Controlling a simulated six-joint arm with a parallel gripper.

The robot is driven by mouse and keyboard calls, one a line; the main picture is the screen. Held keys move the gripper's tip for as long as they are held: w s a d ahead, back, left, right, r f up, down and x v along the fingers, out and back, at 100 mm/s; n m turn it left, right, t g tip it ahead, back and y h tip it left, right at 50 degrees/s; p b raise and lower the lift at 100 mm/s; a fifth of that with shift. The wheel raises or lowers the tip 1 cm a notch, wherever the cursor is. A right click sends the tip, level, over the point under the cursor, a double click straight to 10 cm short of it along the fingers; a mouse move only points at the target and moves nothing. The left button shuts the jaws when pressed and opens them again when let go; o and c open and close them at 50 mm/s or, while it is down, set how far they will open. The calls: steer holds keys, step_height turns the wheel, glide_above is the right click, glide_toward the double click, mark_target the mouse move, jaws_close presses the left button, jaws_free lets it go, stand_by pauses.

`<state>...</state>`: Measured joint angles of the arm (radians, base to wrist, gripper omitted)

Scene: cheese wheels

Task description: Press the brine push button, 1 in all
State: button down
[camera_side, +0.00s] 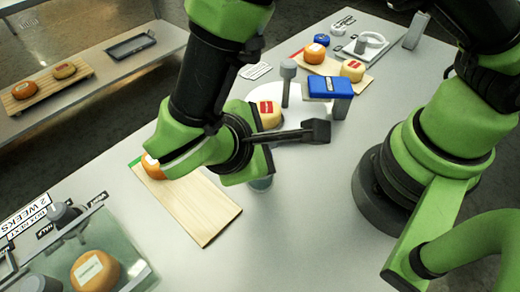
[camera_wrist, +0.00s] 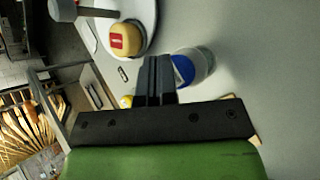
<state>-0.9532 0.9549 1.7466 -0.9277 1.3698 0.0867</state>
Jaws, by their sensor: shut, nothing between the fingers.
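My gripper (camera_wrist: 155,60) is shut and empty in the wrist view, its two dark fingers together. I cannot tell which part is the brine push button. My wrist is well apart from the tank, up and to the right.
A wooden board (camera_side: 205,213) lies below my wrist, with an orange cheese partly hidden. A clear jar (camera_wrist: 200,66) with a blue part is close beside my fingers. A red-labelled cheese (camera_wrist: 126,40) and a grey mallet-like thing (camera_side: 288,72) stand beyond. A blue block (camera_side: 330,87) is farther back.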

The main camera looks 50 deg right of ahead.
steer(key=shift+f, duration=0.85)
stand_by(0.9)
stand_by(0.3)
steer(key=shift+r, duration=1.3)
steer(key=shift+r, duration=2.5)
